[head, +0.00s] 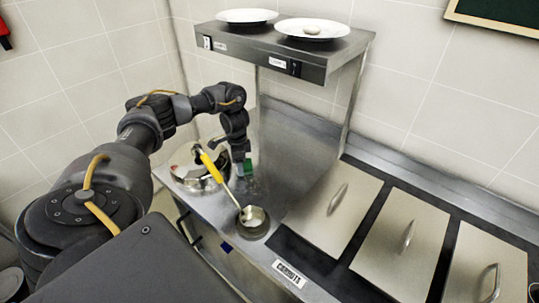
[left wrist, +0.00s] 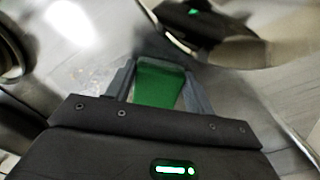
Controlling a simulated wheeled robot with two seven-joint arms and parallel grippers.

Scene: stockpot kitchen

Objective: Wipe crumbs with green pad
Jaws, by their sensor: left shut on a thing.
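In the left wrist view the green pad (left wrist: 160,84) sits between the two fingers. Small pale crumbs (left wrist: 92,78) lie scattered on the counter to the left of the pad in that view. In the head view the crumbs are too small to make out clearly. I cannot tell whether the pad touches the counter. My right gripper is not in view.
A shiny stockpot (head: 192,178) stands left of the gripper. A yellow-handled ladle (head: 212,167) leans in a round metal container (head: 253,229) in front. Lidded bins (head: 333,206) lie to the right. A shelf (head: 280,50) with plates (head: 312,29) hangs above.

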